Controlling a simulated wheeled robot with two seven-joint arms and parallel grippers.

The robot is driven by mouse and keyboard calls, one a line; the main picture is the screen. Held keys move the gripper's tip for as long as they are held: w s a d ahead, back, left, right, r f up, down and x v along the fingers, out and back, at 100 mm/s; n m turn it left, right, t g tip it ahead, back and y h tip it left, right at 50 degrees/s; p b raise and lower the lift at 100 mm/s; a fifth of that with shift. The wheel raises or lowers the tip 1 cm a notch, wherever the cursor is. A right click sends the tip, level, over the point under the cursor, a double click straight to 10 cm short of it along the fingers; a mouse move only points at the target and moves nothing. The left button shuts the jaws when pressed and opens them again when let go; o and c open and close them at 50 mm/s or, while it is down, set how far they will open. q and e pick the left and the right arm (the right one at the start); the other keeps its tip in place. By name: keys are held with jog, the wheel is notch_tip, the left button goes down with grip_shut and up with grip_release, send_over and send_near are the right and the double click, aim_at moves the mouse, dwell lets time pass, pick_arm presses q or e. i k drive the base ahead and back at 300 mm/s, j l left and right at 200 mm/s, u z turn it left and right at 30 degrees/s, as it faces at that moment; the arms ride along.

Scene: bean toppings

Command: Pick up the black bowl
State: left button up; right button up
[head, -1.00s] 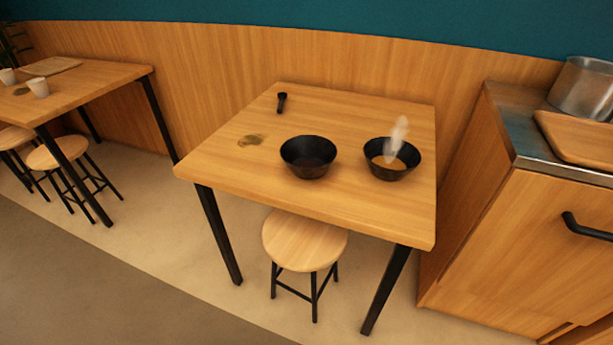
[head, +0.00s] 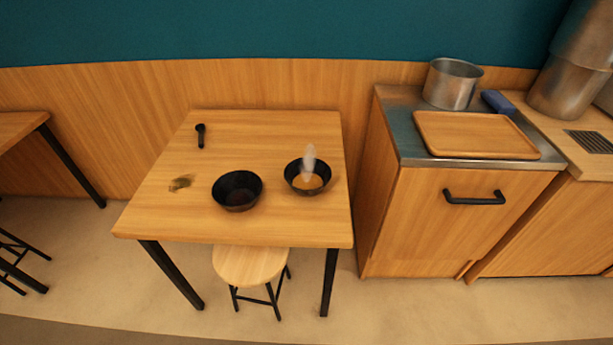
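Two black bowls stand upright on the wooden table (head: 270,134). The left black bowl (head: 237,191) looks dark inside, and I cannot tell whether it holds anything. The right black bowl (head: 291,181) holds something orange-brown, with a pale wisp like steam above it. A small black spoon-like utensil (head: 200,136) lies near the table's back left. Neither of my grippers shows in the head view.
A round stool (head: 250,264) stands at the table's front edge. Right of the table is a cabinet (head: 415,225) with a black handle, a metal pot (head: 452,84) and a wooden tray (head: 474,135) on top. Another table (head: 17,128) is at far left. Floor in front is open.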

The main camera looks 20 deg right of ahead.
aim_at(308, 175)
jog(key=z, duration=1.4)
jog(key=i+u, duration=0.35)
jog(key=i+l+u, duration=0.1)
jog(key=i+u, duration=0.3)
jog(key=k, duration=0.1)
